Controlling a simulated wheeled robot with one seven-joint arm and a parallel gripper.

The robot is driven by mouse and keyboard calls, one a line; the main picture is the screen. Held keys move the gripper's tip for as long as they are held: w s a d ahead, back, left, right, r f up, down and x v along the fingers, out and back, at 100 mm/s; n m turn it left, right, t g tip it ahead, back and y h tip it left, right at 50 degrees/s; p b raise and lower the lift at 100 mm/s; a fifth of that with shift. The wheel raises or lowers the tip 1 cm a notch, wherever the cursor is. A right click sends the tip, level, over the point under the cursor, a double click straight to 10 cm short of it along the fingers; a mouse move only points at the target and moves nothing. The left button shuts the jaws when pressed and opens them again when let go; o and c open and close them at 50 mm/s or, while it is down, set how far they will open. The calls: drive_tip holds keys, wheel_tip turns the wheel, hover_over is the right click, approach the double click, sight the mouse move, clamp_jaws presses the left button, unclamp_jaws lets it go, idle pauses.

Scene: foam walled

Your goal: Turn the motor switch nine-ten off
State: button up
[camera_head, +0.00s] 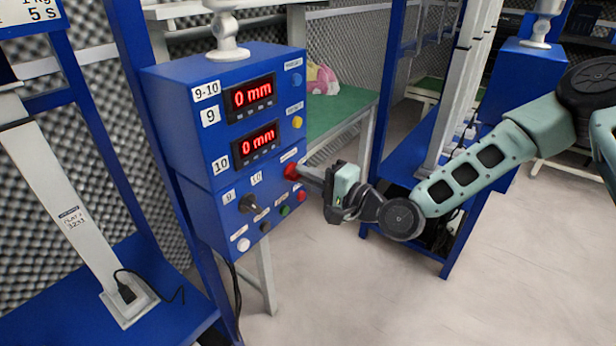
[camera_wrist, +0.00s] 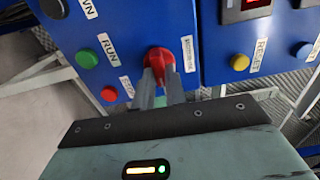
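The blue control box (camera_head: 215,130) for 9-10 stands left of centre in the head view. Its red rotary switch (camera_head: 291,171) is on the front face, below the two displays. In the wrist view the red switch (camera_wrist: 158,60) is at the upper middle, with a white label (camera_wrist: 188,53) beside it, too blurred to read fully. My gripper (camera_head: 318,177) reaches in from the right. In the wrist view its two fingers (camera_wrist: 160,88) lie on either side of the switch's red handle and appear closed on it. The fingertips partly hide the handle.
A green button (camera_wrist: 87,59) and a red button (camera_wrist: 109,94) sit near the fingers. A yellow button (camera_wrist: 239,62) is to the right. Both red displays (camera_head: 250,97) read 0 mm. A black selector (camera_head: 248,203) is lower left on the box. A green-topped table (camera_head: 335,112) stands behind.

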drive_tip(key=o, duration=0.4)
drive_tip(key=shift+o, duration=0.2)
drive_tip(key=shift+s+d, duration=0.1)
drive_tip(key=p+v, duration=0.4)
drive_tip(key=v, duration=1.3)
drive_tip(key=shift+s+d+f, duration=0.1)
